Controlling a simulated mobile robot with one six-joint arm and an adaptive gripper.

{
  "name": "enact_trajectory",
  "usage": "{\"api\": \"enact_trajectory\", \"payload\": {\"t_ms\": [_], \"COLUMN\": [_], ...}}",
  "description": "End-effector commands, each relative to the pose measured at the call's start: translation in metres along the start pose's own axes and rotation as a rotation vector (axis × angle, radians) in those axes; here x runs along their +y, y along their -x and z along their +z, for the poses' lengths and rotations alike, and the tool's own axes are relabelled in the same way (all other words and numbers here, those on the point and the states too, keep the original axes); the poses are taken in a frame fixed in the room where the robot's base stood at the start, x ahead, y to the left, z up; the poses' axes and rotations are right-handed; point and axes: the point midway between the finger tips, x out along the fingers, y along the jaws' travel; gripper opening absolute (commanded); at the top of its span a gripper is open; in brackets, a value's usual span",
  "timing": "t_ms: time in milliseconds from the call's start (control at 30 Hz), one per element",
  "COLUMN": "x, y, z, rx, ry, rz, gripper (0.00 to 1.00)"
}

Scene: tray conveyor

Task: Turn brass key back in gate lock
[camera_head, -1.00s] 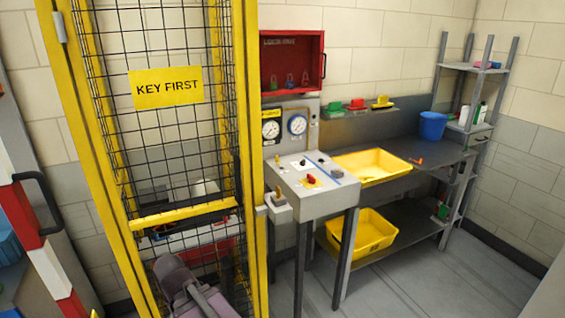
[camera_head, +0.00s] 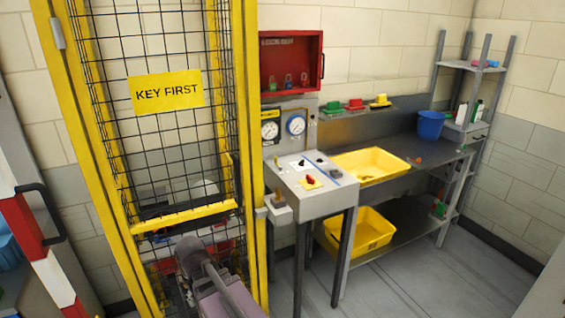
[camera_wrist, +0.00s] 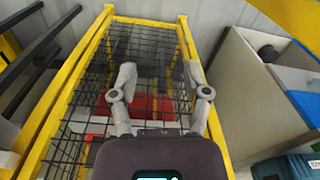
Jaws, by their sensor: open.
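The yellow-framed mesh gate (camera_head: 135,223) with a "KEY FIRST" sign (camera_head: 166,91) stands at the left in the head view. A small pale lock box (camera_head: 280,214) sits beside the gate's right post. A small brass-coloured piece (camera_head: 278,196), which looks like the key, is on top; its turn angle is too small to tell. In the wrist view my gripper (camera_wrist: 160,78) is open and empty, its two fingers spread in front of the gate mesh. I cannot make out the key or lock in the wrist view.
A grey control console (camera_head: 318,200) with gauges and a red knob stands right of the gate. Behind it are a bench with a yellow tray (camera_head: 370,166), a blue bucket (camera_head: 431,125) and a red wall cabinet (camera_head: 291,62). Floor at the right is clear.

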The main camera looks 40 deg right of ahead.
Motion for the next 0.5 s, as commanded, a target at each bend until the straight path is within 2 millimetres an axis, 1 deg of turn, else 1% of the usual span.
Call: {"api": "enact_trajectory", "payload": {"t_ms": [33, 167, 267, 467, 500], "x": [0.010, 0.040, 0.067, 0.125, 0.138], "y": [0.017, 0.041, 0.061, 0.100, 0.108], "z": [-0.012, -0.034, -0.051, -0.081, -0.086], "rx": [0.009, 0.034, 0.057, 0.102, 0.112], "ry": [-0.011, -0.031, -0.048, -0.081, -0.089], "rz": [-0.002, -0.008, -0.010, -0.012, -0.012], "gripper": [0.61, 0.61, 0.61, 0.61, 0.61]}}
